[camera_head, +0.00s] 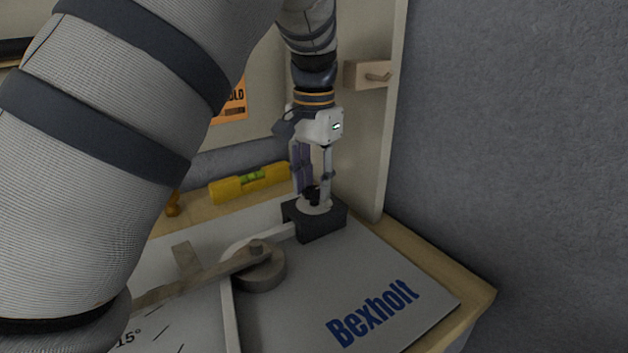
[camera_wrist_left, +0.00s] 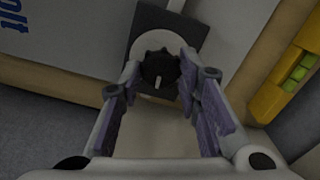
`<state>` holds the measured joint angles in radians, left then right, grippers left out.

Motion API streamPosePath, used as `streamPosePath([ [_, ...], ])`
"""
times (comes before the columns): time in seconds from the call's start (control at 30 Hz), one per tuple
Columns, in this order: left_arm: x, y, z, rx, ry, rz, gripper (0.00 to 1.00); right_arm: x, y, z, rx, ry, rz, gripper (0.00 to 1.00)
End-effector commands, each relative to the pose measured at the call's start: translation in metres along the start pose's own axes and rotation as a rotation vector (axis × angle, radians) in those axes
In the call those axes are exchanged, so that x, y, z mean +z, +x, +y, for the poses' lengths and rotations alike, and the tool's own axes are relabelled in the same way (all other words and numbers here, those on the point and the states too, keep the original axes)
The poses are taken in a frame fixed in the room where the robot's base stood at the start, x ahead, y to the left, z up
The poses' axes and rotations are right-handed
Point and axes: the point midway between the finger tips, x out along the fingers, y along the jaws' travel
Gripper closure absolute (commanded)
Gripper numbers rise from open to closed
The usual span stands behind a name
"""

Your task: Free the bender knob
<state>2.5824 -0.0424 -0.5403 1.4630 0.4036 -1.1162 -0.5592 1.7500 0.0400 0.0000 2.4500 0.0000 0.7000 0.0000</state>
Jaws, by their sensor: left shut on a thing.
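The bender knob (camera_wrist_left: 159,68) is black with a scalloped rim and a pale pointer mark. It sits on a round light disc (camera_wrist_left: 149,43) on top of a dark block (camera_wrist_left: 187,25). In the head view the knob (camera_head: 310,193) is partly hidden by the fingers. My left gripper (camera_head: 315,198) points straight down over the dark block (camera_head: 322,225), its fingers shut on the knob from both sides. The bender's grey plate (camera_head: 300,310) has "Bexholt" lettering and carries a round roller (camera_head: 262,270) and a long lever (camera_head: 185,280). My right gripper is not in view.
A yellow spirit level (camera_head: 235,188) lies behind the bender, left of my left gripper. An upright pale panel with a wooden peg block (camera_head: 368,74) stands close behind and right of the gripper. An orange sign (camera_head: 232,103) hangs at the back. The plate's front right is clear.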

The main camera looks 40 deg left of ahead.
Motion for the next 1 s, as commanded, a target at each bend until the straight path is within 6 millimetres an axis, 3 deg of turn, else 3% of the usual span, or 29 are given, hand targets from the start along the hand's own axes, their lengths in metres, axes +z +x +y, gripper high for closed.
streamPosePath([
  [1.0, 0.0003, 0.0009, 0.0010, 0.000, -0.958, -0.004, 0.97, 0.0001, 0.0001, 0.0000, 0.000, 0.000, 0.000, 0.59],
])
